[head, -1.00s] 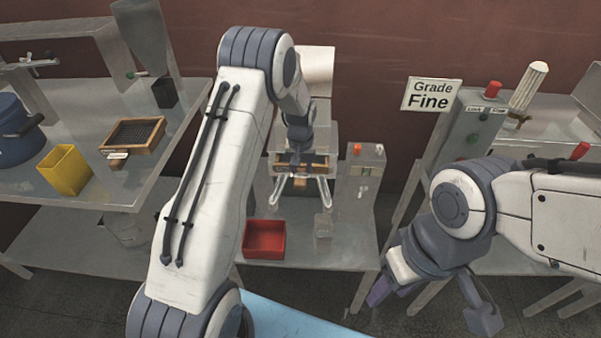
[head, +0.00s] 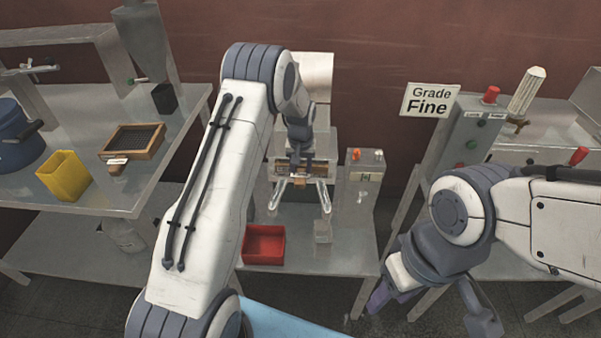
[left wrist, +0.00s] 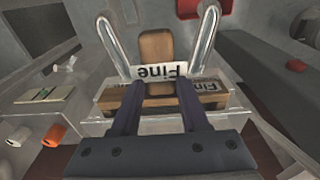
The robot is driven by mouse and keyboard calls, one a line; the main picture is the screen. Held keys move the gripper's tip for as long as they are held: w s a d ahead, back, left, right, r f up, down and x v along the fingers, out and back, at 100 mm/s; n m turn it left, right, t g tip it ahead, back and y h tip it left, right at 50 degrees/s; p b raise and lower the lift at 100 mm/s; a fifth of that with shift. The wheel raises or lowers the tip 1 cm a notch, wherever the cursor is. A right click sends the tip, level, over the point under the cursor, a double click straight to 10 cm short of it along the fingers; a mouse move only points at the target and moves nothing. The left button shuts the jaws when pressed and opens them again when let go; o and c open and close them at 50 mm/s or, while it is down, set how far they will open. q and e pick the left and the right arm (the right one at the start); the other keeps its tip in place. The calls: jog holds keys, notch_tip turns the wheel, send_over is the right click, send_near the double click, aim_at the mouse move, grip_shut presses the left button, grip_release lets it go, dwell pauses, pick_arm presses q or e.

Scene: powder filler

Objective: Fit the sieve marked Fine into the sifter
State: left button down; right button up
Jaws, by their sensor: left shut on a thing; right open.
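My left gripper (head: 299,160) is shut on the wooden sieve (head: 318,170) at the sifter (head: 317,140). In the left wrist view, wood (left wrist: 158,94) shows between the fingers of the left gripper (left wrist: 160,100). A label reading "Fine" (left wrist: 160,72) appears upside down there, with a second "Fine" label (left wrist: 205,88) beside the right finger. Two clear curved arms (head: 273,194) of the sifter stick out in front. My arm and gripper hide part of the sieve, so I cannot tell how far it sits in. My right gripper (head: 432,308) is open and empty at the lower right.
Another wood-framed sieve (head: 133,141) lies on the left table near a yellow container (head: 64,176) and a blue pot (head: 18,138). A red tray (head: 264,244) and a clear cup (head: 322,231) stand before the sifter. A control box (head: 364,180) is to its right. A sign reads "Grade Fine" (head: 429,99).

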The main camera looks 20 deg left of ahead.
pick_arm(q)
jog(key=shift+w+a, duration=0.25)
jog(key=shift+w, duration=0.6)
jog(key=shift+c, duration=1.7)
grip_release()
notch_tip(320, 180, up, 10)
jog(key=s+b, duration=0.1)
jog(key=b, duration=0.1)
jog(key=shift+d+r, duration=0.15)
jog(key=shift+r, duration=0.05)
